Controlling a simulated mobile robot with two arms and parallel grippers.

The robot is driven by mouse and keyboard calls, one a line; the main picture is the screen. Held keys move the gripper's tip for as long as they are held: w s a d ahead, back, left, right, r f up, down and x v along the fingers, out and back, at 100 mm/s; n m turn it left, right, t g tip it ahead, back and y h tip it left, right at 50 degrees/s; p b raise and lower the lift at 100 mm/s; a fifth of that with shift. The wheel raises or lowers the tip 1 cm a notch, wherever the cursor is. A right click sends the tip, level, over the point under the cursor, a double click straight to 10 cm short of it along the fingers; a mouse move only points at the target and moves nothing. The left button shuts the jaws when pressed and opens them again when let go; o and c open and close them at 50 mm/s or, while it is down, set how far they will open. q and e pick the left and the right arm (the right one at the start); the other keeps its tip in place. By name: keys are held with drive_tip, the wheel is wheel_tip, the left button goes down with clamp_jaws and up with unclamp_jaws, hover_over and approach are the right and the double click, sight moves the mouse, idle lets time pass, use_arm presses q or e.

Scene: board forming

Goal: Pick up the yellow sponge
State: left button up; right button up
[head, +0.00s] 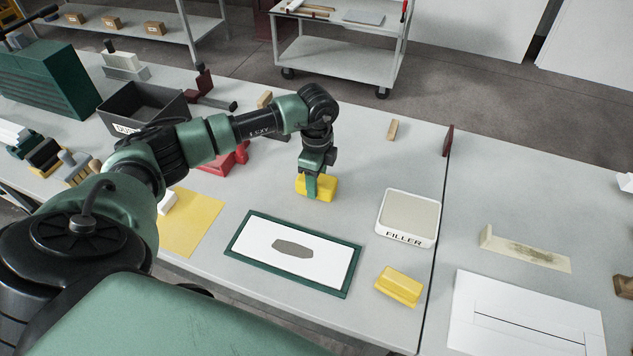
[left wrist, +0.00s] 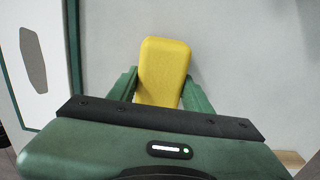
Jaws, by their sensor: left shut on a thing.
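The yellow sponge (head: 324,189) is a rounded block near the middle of the grey table in the head view. My left gripper (head: 313,184) comes down over it from above, with its fingers on the sponge's sides. In the left wrist view the sponge (left wrist: 165,65) sits between the two green fingers of my left gripper (left wrist: 160,92), which is shut on it. I cannot tell whether the sponge touches the table. My right gripper is not in view.
A green-framed white board (head: 254,262) with a grey patch lies in front of the sponge. A FILLER tray (head: 410,238) and a yellow block (head: 400,286) are to the right. A dark bin (head: 140,105) and a red object (head: 222,163) are to the left.

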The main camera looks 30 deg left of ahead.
use_arm(q)
wheel_tip(320, 180, up, 20)
drive_tip(key=b, duration=0.3)
drive_tip(key=shift+f, duration=0.15)
